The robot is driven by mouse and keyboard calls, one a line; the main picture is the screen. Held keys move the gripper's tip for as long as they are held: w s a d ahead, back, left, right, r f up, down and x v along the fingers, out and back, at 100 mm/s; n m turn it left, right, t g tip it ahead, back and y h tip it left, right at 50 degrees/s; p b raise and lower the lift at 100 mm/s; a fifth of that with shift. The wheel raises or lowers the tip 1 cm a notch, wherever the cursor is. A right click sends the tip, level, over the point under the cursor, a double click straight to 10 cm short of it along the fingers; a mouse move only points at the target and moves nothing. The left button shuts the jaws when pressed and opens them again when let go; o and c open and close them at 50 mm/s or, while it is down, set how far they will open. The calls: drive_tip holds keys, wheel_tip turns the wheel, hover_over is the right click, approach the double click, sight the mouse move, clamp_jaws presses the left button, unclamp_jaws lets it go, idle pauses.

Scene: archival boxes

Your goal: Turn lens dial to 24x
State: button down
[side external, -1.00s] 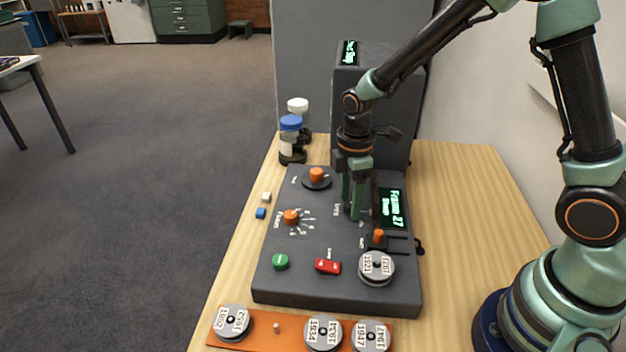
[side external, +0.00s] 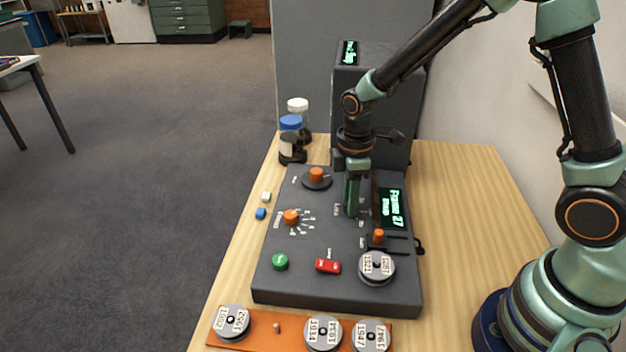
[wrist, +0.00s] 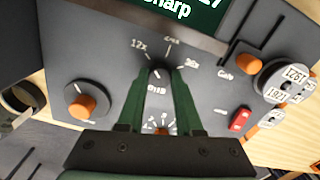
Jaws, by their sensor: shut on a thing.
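The lens dial (wrist: 160,73) is a small dark knob on the sloped grey panel, between my fingertips in the wrist view. Printed marks fan out beyond it: 12x (wrist: 139,44) at left, a middle mark (wrist: 171,41) that looks like 24x, and a third (wrist: 190,64) at right. I cannot clearly tell which mark the dial points at. My gripper (wrist: 160,80) is shut on the dial from above. In the side view my gripper (side external: 352,210) points down at the panel beside the green-lit display (side external: 392,209), and hides the dial.
An orange knob (side external: 317,174) is behind my gripper and another (side external: 291,217) to its left. An orange slider knob (side external: 379,236), a red switch (side external: 328,266), a green button (side external: 280,262) and a reel (side external: 376,267) are nearer the front. A dark upright housing (side external: 393,120) rises behind.

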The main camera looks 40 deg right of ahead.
drive_tip(key=m, duration=0.4)
drive_tip(key=shift+r, duration=0.1)
drive_tip(key=m, duration=0.5)
idle(0.4)
drive_tip(key=c, duration=0.6)
unclamp_jaws()
wheel_tip(320, 180, up, 12)
drive_tip(key=shift+r, duration=0.1)
